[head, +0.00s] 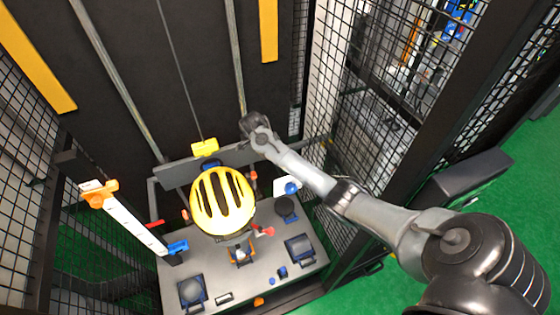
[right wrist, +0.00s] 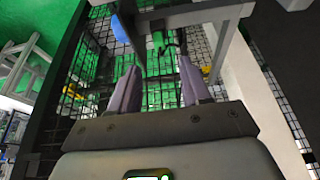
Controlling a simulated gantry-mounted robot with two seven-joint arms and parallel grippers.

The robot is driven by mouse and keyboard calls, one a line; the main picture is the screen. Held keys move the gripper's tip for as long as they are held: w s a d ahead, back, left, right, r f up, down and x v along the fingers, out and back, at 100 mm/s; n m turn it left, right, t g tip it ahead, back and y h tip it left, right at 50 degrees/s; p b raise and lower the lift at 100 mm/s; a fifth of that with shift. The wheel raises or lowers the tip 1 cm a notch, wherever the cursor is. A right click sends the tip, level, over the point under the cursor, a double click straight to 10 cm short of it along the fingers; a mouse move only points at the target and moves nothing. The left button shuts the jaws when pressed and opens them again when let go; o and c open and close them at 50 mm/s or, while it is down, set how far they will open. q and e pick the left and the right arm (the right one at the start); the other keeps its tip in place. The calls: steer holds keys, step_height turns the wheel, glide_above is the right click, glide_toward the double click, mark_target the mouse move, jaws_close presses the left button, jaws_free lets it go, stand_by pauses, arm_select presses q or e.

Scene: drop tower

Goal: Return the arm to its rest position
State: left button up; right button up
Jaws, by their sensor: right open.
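My right arm (head: 385,215) comes in from the right in the head view and reaches over the bench to a dark joint near the tower's back panel. The right gripper cannot be made out in the head view. In the right wrist view the right gripper (right wrist: 158,64) has its two pale fingers apart, with nothing seen between them but mesh and green floor behind. My left gripper is in neither view.
A yellow helmet (head: 222,201) sits above the grey bench (head: 215,272), left of my arm. A white-and-orange upright (head: 128,219) stands at left. Black mesh walls (head: 345,135) flank the tower. A grey beam (right wrist: 195,15) crosses the right wrist view near the fingers. Green floor (head: 370,292) is open at lower right.

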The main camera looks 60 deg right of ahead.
steer(key=shift+v, duration=1.35)
